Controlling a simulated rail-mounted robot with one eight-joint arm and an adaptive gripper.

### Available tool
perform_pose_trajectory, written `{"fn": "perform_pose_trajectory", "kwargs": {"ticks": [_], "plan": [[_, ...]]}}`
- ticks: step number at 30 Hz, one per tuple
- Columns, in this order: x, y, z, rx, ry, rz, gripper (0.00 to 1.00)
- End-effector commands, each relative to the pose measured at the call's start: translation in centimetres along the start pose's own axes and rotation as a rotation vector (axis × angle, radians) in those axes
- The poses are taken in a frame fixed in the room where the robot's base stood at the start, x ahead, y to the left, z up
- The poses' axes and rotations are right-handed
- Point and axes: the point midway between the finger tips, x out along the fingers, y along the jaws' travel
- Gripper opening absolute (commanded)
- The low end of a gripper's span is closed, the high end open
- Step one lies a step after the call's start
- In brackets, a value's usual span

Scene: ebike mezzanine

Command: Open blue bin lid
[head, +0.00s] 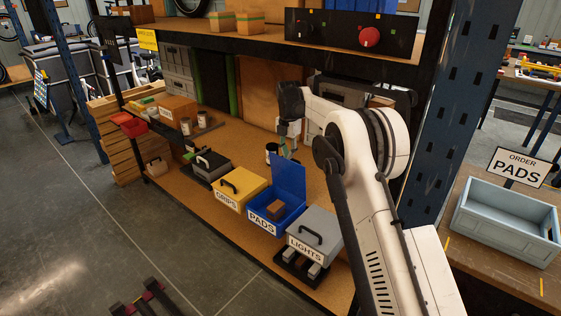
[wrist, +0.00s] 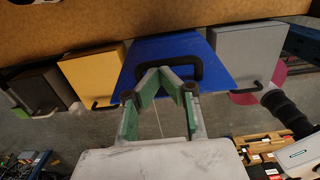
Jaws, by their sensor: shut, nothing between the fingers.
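The blue bin (head: 263,225), labelled PADS, stands on the shelf between a yellow and a grey bin. Its blue lid (head: 288,180) stands raised and roughly upright at the back, so the inside shows. A small brown box (head: 275,208) lies in it. My gripper (head: 288,150) is at the lid's upper edge, on its far side. In the wrist view the shut, green-padded fingers (wrist: 158,72) are in front of the lid (wrist: 150,45) and its black handle (wrist: 185,82). Whether they touch the handle, I cannot tell.
The yellow GRIPS bin (head: 240,187) and the grey LIGHTS bin (head: 315,228) are closed on either side. A dark bin (head: 210,165) is further left. A light blue order tray (head: 505,222) sits on the right bench. An upper shelf (head: 250,38) overhangs the back.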

Motion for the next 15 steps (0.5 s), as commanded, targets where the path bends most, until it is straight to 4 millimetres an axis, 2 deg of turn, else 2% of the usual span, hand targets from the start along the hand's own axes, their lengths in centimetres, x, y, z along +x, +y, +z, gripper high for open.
{"fn": "perform_pose_trajectory", "kwargs": {"ticks": [6, 15], "plan": [[0.3, 0.0, 2.7, 0.002, -0.001, 0.0, 0.0], [0.8, 0.0, 4.5, 0.0, -0.002, -0.001, 0.0]]}}
